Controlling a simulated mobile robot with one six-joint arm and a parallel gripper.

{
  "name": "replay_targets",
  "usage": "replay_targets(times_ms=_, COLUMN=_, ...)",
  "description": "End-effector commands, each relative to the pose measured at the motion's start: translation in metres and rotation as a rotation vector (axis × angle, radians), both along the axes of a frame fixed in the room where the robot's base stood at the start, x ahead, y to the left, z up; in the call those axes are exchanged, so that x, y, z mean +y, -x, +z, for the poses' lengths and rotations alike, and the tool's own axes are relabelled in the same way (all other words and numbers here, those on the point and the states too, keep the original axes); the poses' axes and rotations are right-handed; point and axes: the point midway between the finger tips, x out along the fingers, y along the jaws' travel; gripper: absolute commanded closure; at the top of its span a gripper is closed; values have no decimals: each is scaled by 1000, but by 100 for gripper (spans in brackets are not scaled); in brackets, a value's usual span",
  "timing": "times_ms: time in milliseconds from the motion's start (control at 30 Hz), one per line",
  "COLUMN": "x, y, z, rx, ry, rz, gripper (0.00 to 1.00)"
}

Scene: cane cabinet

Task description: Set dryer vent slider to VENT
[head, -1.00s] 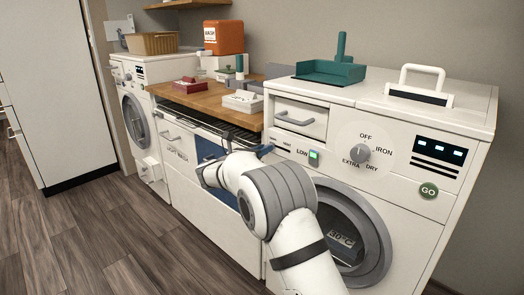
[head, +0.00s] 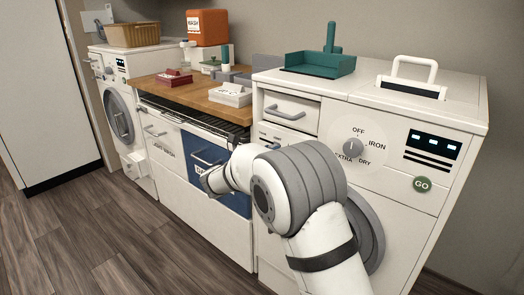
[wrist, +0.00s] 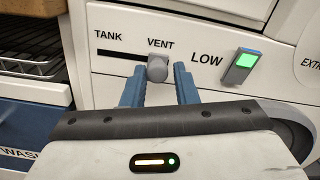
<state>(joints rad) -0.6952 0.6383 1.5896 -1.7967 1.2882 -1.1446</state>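In the wrist view the dryer's slider knob (wrist: 157,68) is a grey stub at the right end of a dark slot (wrist: 118,54), just under the printed word VENT. The word TANK is at the slot's left end. My gripper (wrist: 159,80) is open, with one blue finger on each side of the knob and a small gap on both sides. The fingers point at the panel.
A green-lit switch (wrist: 242,66) marked LOW sits just right of the fingers. A drawer handle (head: 284,113) juts out above, and a dial (head: 353,147) is to the right. A wire rack (wrist: 30,48) lies to the left in the wrist view.

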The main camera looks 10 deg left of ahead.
Motion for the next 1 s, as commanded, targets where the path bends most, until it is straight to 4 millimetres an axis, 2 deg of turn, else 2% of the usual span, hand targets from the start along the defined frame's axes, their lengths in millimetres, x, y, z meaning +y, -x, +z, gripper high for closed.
replay_targets(times_ms=33, x=-2, y=0, z=-1, rx=1, ry=0, rz=-4, gripper=72)
replay_targets(times_ms=200, x=1, y=1, z=0, rx=0, ry=0, rz=2, gripper=58)
replay_targets(times_ms=500, x=6, y=4, z=1, rx=0, ry=0, rz=6, gripper=57)
replay_targets(times_ms=833, x=32, y=49, z=2, rx=1, ry=1, rz=8, gripper=57)
replay_targets(times_ms=1000, x=40, y=64, z=1, rx=-1, ry=-1, rz=6, gripper=57)
